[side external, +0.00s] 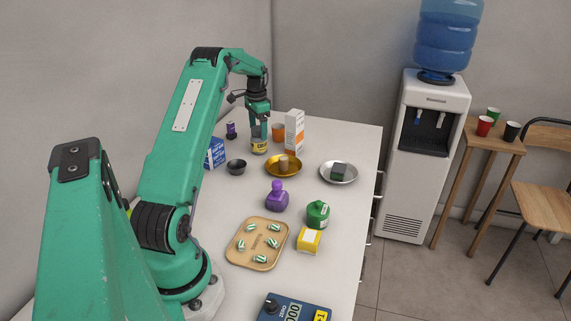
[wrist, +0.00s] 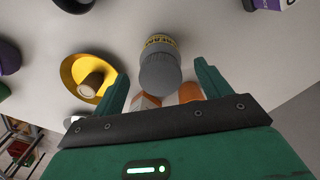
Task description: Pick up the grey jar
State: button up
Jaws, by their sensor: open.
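The grey jar (side external: 259,147) has a yellow label and stands upright on the white counter near its far end. In the wrist view the jar (wrist: 158,72) shows its grey lid towards me, with the yellow label behind. My gripper (side external: 259,128) points down over the jar in the side view, and its fingers hide the jar's top. In the wrist view my gripper (wrist: 161,72) is open, with one finger left and one right of the lid. A gap shows on both sides, so the fingers do not clasp the jar.
Near the jar stand a gold dish (side external: 270,170) with a brown stopper-like piece, an orange cup (side external: 278,132), a white-and-orange box (side external: 294,132), a dark bowl (side external: 236,167) and a blue box (side external: 215,153). A purple bottle (side external: 277,198) and pill tray (side external: 236,257) are nearer.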

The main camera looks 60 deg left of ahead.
aim_at(259, 137)
jog(key=shift+f, duration=2.15)
jog(key=c, duration=1.1)
jog(key=shift+r, duration=0.1)
jog(key=shift+r, duration=0.75)
jog(key=r, duration=0.3)
jog(key=shift+w+d, duration=0.25)
jog(key=shift+d, duration=0.1)
jog(key=w+d+r, duration=0.1)
jog(key=d+r, duration=0.1)
jog(key=d, duration=0.1)
jog(key=w+d+r, duration=0.1)
jog(key=d+r, duration=0.1)
jog(key=d, duration=0.1)
jog(key=w+d+r, duration=0.1)
jog(key=d+r, duration=0.1)
jog(key=d, duration=0.2)
jog(key=shift+w+d+r, duration=0.1)
jog(key=shift+w+r, duration=0.1)
jog(key=shift+w, duration=0.15)
